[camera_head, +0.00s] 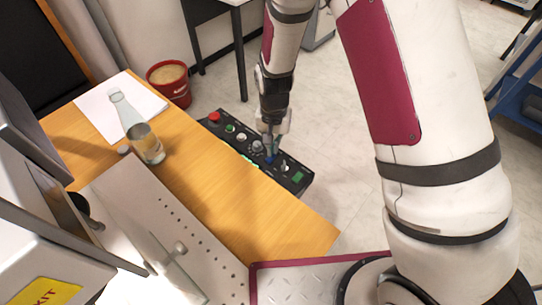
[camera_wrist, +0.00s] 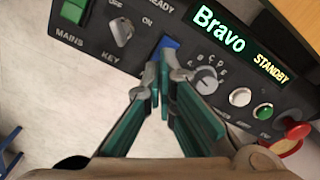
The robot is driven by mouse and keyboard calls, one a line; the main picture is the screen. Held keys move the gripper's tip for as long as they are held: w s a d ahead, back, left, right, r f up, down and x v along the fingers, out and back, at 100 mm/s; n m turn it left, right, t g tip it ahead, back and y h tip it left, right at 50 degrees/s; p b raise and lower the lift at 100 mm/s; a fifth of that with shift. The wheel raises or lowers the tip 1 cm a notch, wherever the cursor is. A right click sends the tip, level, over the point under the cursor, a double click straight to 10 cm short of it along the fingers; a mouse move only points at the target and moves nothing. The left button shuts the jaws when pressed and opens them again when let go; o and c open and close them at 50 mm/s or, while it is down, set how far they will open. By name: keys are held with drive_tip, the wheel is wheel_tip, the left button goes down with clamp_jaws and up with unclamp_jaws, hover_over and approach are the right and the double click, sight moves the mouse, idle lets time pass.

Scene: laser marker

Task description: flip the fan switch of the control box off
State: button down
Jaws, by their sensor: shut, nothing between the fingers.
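The black control box (camera_head: 240,143) lies along the far edge of the wooden table, and its panel (camera_wrist: 90,45) fills the top of the wrist view. My gripper (camera_head: 268,145) is over the box, fingers pointing down. In the wrist view its green-padded fingers (camera_wrist: 160,88) are together and empty, with the tips just below a blue switch (camera_wrist: 170,46). I cannot tell whether they touch it. No fan label is readable; the fingers may cover the one under the blue switch. Left of it are the key switch (camera_wrist: 122,32) and the green mains switch (camera_wrist: 73,11).
Right of the blue switch are a rotary knob (camera_wrist: 206,80), a white button (camera_wrist: 240,97), a green button (camera_wrist: 263,111) and a red knob (camera_wrist: 290,140). A display (camera_wrist: 240,45) reads "Bravo STANDBY". A glass bottle (camera_head: 148,146) and white paper (camera_head: 97,108) are on the table (camera_head: 225,210).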

drive_tip(key=shift+f+b, duration=0.55)
drive_tip(key=shift+f, duration=0.5)
idle(0.5)
drive_tip(key=shift+r+p, duration=2.25)
drive_tip(key=shift+r, duration=1.3)
